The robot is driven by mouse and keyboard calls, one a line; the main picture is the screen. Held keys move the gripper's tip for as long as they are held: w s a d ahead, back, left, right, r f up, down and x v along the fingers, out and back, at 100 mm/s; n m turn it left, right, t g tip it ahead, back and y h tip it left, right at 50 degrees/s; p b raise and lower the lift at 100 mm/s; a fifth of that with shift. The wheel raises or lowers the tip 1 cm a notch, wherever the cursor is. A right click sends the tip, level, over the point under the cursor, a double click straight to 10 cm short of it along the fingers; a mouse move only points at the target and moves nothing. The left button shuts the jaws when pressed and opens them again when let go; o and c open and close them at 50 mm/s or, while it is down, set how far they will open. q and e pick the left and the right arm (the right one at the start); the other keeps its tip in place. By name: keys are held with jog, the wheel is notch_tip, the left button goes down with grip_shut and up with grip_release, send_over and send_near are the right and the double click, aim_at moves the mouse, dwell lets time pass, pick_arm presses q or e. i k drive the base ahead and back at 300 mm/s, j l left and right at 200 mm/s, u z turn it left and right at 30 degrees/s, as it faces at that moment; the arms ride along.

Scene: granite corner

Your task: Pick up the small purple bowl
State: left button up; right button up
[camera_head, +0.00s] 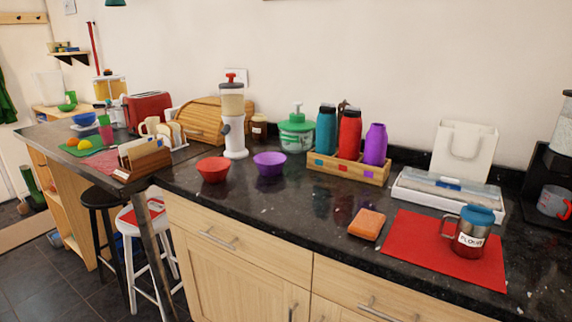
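The small purple bowl (270,164) stands upright on the dark granite counter (290,200), just right of a red bowl (213,170) of similar size. It looks empty, and nothing covers it. Neither of my grippers shows in the head view.
A white dispenser (233,130) stands behind the two bowls. A wooden crate (348,172) with teal, red and purple bottles is to the right. The counter in front of the bowl is clear.

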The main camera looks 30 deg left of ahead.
aim_at(270, 165)
jog(key=u, duration=1.4)
